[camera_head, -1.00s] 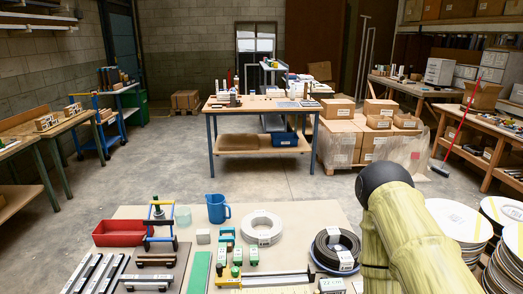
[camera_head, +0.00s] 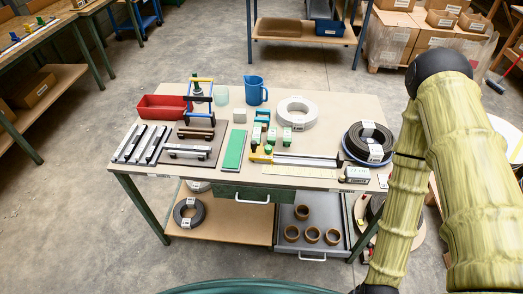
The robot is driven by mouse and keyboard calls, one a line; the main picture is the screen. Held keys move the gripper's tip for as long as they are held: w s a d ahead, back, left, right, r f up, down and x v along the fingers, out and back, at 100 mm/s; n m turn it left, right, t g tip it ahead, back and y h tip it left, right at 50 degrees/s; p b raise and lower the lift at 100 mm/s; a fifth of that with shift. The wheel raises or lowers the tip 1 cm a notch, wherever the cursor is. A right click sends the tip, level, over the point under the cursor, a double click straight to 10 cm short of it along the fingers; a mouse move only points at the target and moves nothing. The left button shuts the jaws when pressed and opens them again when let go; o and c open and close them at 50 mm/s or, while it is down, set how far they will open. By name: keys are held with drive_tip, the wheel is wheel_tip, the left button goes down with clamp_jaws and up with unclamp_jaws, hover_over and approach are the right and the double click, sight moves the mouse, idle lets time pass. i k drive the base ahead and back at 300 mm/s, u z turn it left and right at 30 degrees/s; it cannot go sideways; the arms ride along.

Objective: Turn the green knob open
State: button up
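The near table (camera_head: 350,103) holds a red bin (camera_head: 164,107), a blue jug (camera_head: 256,90), a white coil (camera_head: 296,112), a black coil (camera_head: 369,141), a green strip (camera_head: 234,150) and several green-capped pieces. A grey drawer below (camera_head: 311,251) holds several brown rings. The floor at left is clear.

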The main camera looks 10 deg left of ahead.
sight(268, 148)
drive_tip(key=u, duration=0.05)
drive_tip(key=k, duration=0.6)
drive_tip(key=u, duration=0.55)
drive_tip(key=i, duration=1.15)
drive_tip(key=z, duration=0.5)
